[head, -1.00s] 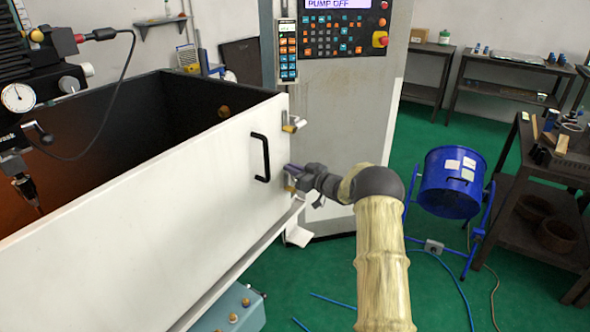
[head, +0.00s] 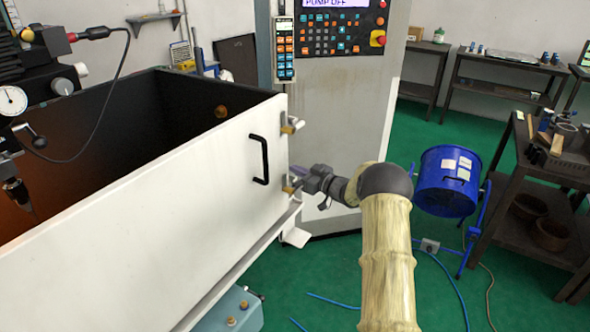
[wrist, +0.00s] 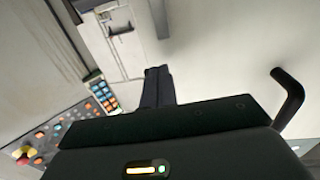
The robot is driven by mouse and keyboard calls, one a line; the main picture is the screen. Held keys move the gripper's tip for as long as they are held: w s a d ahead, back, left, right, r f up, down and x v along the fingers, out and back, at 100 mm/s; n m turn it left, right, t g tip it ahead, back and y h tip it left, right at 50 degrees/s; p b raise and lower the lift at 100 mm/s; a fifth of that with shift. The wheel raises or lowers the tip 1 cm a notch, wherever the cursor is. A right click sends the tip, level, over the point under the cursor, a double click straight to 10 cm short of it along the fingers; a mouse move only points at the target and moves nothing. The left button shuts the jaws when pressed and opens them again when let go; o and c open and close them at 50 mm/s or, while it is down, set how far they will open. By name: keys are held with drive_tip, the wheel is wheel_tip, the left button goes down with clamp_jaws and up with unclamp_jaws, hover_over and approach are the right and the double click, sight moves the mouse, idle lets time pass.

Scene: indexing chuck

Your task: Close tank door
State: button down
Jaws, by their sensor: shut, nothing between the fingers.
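The tank door (head: 150,205) is a long white panel standing upright along the front of the dark tank (head: 190,110). Its black handle (head: 261,158) is near its right end; a black bar that looks like this handle shows at right in the wrist view (wrist: 290,95). Brass-coloured latches (head: 292,126) sit at the door's right edge. My gripper (head: 294,173) is at that right edge, by the lower latch, right of and below the handle. Its fingers (wrist: 158,85) are together and empty in the wrist view. I cannot tell whether they touch the door or latch.
The control cabinet (head: 345,120) with its keypad pendant (head: 283,50) stands just behind the gripper. A blue drum fan (head: 447,182) and a dark bench (head: 545,190) are at right. Blue hoses lie on the green floor (head: 330,270). A gauge (head: 12,100) and machine head overhang the tank.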

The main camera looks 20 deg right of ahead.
drive_tip(key=b+v, duration=0.1)
drive_tip(key=v, duration=1.1)
drive_tip(key=shift+w+d+f+b, duration=0.25)
drive_tip(key=shift+w+d+b, duration=0.05)
drive_tip(key=shift+d+b, duration=0.05)
drive_tip(key=shift+w, duration=0.1)
drive_tip(key=s+a+r+m+g+h+p, duration=0.1)
drive_tip(key=s+a+r+m+h+p, duration=0.1)
drive_tip(key=a+r+m+h+p, duration=0.35)
drive_tip(key=s+a+g+h+p, duration=0.1)
drive_tip(key=s+a+g, duration=0.2)
drive_tip(key=s, duration=0.8)
drive_tip(key=s+a+r+m+g+h+p, duration=0.1)
drive_tip(key=s+a+g, duration=0.3)
drive_tip(key=s, duration=0.7)
drive_tip(key=s+a+r+g+h+p, duration=0.1)
drive_tip(key=s+a+g+h, duration=0.2)
drive_tip(key=s, duration=0.8)
drive_tip(key=shift+a+m+g+p, duration=0.35)
drive_tip(key=shift+a+g, duration=0.15)
drive_tip(key=shift+a, duration=0.25)
